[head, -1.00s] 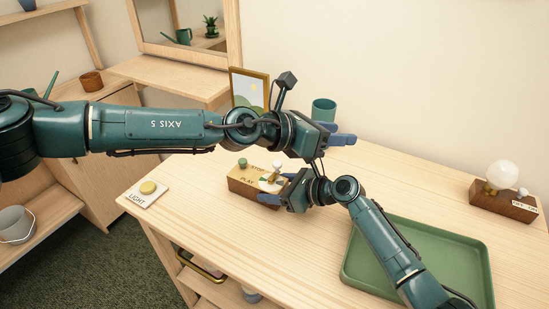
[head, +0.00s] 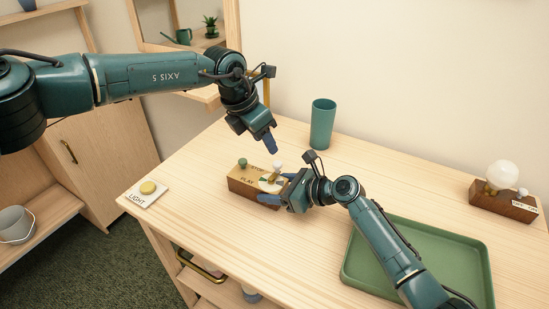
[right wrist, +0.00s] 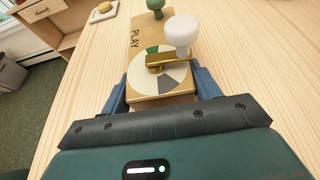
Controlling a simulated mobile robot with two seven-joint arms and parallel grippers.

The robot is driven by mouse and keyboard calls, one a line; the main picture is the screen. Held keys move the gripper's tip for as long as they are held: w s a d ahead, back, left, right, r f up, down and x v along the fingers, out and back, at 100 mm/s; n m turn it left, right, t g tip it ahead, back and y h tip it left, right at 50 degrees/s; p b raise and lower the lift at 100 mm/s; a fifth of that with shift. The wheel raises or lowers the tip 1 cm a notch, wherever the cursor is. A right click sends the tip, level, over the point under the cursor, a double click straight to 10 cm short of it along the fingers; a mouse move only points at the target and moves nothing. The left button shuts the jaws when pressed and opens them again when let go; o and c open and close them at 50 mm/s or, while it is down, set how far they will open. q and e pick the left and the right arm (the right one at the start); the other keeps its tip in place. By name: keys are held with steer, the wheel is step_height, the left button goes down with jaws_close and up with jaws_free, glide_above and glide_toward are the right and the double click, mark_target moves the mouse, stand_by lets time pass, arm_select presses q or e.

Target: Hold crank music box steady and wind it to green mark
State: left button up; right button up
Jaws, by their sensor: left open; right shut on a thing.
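The music box (head: 240,187) is a wooden block with a brass top marked PLAY, on the table. My right gripper (head: 277,190) is shut on its right end, one blue finger on each side in the right wrist view (right wrist: 161,92). The crank has a white knob (right wrist: 182,32) on a brass arm (right wrist: 170,60), which points right there across a white and grey dial (right wrist: 143,75). A green knob (head: 242,162) stands at the box's far end. My left gripper (head: 271,144) is open and empty, above and behind the box.
A teal cup (head: 322,124) stands behind the box. A green tray (head: 455,248) lies at the right under my right arm. A lamp on a wooden base (head: 490,203) is at the far right. A LIGHT button (head: 148,188) sits near the left edge. Table left of the box is clear.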

mark_target(277, 163)
arm_select(q)
steer(key=x, duration=0.8)
steer(key=shift+d+f, duration=0.1)
steer(key=shift+f, duration=0.05)
jaws_close()
